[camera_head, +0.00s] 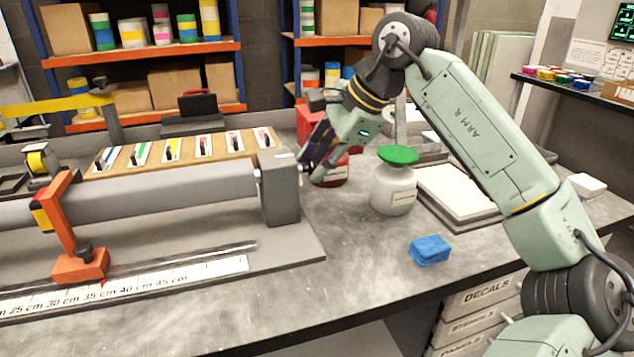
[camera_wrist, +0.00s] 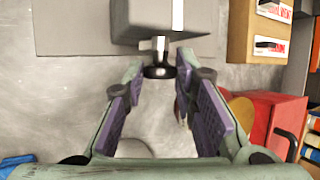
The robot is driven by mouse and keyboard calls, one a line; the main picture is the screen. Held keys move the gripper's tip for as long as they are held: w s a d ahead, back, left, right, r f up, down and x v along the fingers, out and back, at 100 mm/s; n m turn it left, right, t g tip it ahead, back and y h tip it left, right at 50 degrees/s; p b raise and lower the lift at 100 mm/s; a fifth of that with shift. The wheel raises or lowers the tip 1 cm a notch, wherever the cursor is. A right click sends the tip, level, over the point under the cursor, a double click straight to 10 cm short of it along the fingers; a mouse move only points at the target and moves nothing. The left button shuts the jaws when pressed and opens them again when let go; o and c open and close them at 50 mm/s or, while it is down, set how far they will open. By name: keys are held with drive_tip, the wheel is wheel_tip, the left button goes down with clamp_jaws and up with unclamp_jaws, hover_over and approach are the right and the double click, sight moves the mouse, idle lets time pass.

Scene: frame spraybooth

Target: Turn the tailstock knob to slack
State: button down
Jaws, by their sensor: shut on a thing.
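The tailstock (camera_head: 283,200) is a grey upright block at the right end of the long grey tube (camera_head: 150,205). Its dark knob (camera_wrist: 158,72) sticks out on a pale metal stem (camera_wrist: 160,48) in the wrist view. My gripper (camera_head: 308,168) reaches in from the right at the tailstock's right face. In the wrist view my gripper (camera_wrist: 160,70) has its fingertips on either side of the knob and is shut on it. I cannot tell which way the knob is turned.
A white jar with a green lid (camera_head: 393,185) and a red container (camera_head: 332,172) stand close right of my gripper. A blue sponge (camera_head: 430,250) lies nearer the bench front. Bench between sponge and tailstock is clear.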

drive_tip(key=t+b, duration=0.1)
drive_tip(key=b, duration=0.1)
drive_tip(key=f+t+y+b, duration=0.1)
drive_tip(key=b, duration=0.2)
drive_tip(key=n+t+b, duration=0.1)
drive_tip(key=t+b, duration=0.1)
drive_tip(key=b, duration=0.1)
drive_tip(key=shift+s+d+f+y, duration=0.15)
drive_tip(key=shift+s+f+y, duration=0.1)
drive_tip(key=shift+s+y, duration=0.05)
drive_tip(key=t+b, duration=0.1)
drive_tip(key=b, duration=0.1)
drive_tip(key=t+y+b, duration=0.1)
drive_tip(key=b, duration=0.1)
drive_tip(key=n+t+b, duration=0.1)
drive_tip(key=b, duration=0.2)
drive_tip(key=shift+s+f+y, duration=0.15)
drive_tip(key=shift+f+y, duration=0.1)
drive_tip(key=shift+y, duration=0.15)
drive_tip(key=n+t+y+b, duration=0.1)
drive_tip(key=t+y+b, duration=0.1)
drive_tip(key=b, duration=0.4)
drive_tip(key=shift+t+b, duration=0.35)
drive_tip(key=shift+t, duration=0.15)
drive_tip(key=shift+r+n+t+y+b, duration=0.1)
drive_tip(key=shift+n+t+y+b, duration=0.25)
drive_tip(key=shift+t+b, duration=0.6)
drive_tip(key=shift+r+b, duration=0.1)
drive_tip(key=shift+b, duration=0.3)
